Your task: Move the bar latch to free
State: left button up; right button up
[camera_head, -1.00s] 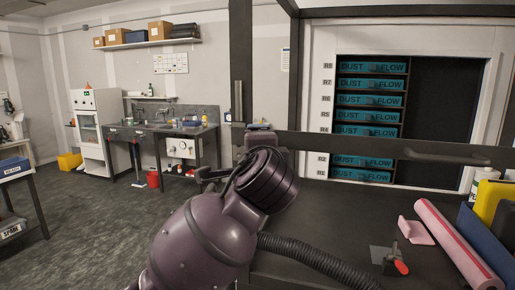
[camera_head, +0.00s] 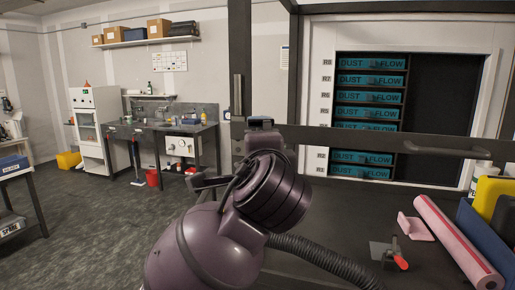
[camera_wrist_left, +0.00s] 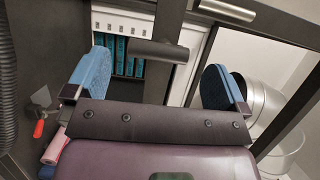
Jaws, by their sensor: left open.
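A short dark bar (camera_wrist_left: 160,50) stands out from the dark frame in the left wrist view. It looks like the bar latch, though the frames do not settle this. My left gripper (camera_wrist_left: 158,82) is open, with one blue pad on each side and nothing between them; the dark bar shows beyond, between the pads. In the head view my left gripper (camera_head: 258,148) is at the dark upright post (camera_head: 240,50), seen from behind. My wrist hides the lower finger and the latch there. I cannot tell whether the pads touch anything. My right gripper is not in view.
A pale metal bar (camera_head: 238,95) is on the post. A crossbar with a handle (camera_head: 447,151) spans in front of teal filter boxes (camera_head: 370,81). A silver duct (camera_wrist_left: 257,100) shows at wrist-view right.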

pick_arm(q)
jog(key=shift+s+d, duration=0.2)
jog(key=shift+s, duration=2.3)
